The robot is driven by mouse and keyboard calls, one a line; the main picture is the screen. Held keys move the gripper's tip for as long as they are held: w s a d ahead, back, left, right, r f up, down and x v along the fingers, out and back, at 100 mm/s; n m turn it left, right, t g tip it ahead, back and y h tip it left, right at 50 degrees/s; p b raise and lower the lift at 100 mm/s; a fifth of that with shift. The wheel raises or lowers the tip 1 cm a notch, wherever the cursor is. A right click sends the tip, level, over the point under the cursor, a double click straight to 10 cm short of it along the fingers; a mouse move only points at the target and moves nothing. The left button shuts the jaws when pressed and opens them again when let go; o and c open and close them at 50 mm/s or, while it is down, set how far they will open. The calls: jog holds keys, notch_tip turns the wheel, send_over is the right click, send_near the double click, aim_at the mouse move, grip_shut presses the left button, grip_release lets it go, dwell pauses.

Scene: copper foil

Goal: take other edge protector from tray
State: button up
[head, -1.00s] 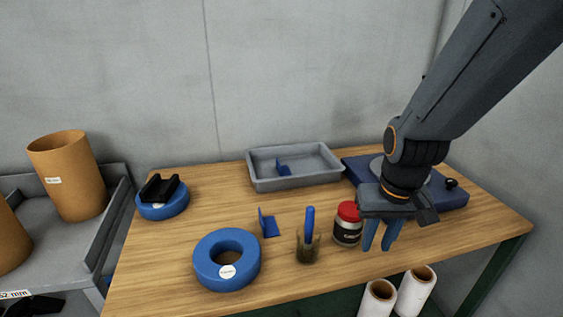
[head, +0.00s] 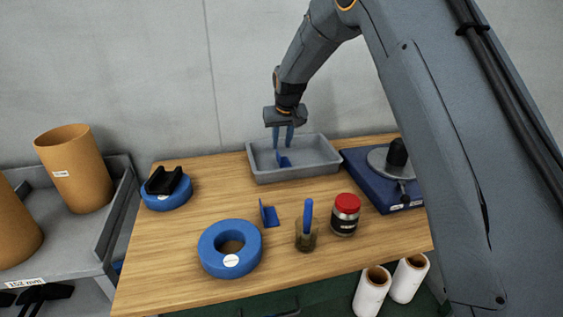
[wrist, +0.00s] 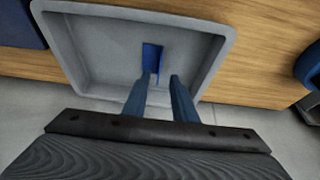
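The grey tray (head: 325,172) stands at the back of the wooden table. One blue edge protector (head: 284,161) lies inside it, near the middle; it also shows in the wrist view (wrist: 152,57). My gripper (head: 283,146) is over the tray, pointing down, with its two blue fingers apart and nothing between them. In the wrist view the fingertips (wrist: 162,80) appear close to the protector, which lies just beyond them; the exact height gap cannot be told. Another blue edge protector (head: 270,214) stands on the table in front of the tray.
A blue ring (head: 212,258), a glass with a blue-handled tool (head: 306,238) and a red-lidded jar (head: 344,222) stand in front. A blue ring with a black holder (head: 165,188) is at left. A blue device (head: 372,188) sits right of the tray.

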aim_at(283, 162)
jog(key=shift+w+p+x, duration=0.2)
jog(key=shift+p+x, duration=0.65)
jog(key=shift+x, duration=1.2)
jog(key=shift+w+p+x, duration=0.2)
jog(key=shift+p+x, duration=0.6)
jog(key=shift+x, duration=1.25)
jog(key=shift+a+r, duration=0.15)
grip_shut()
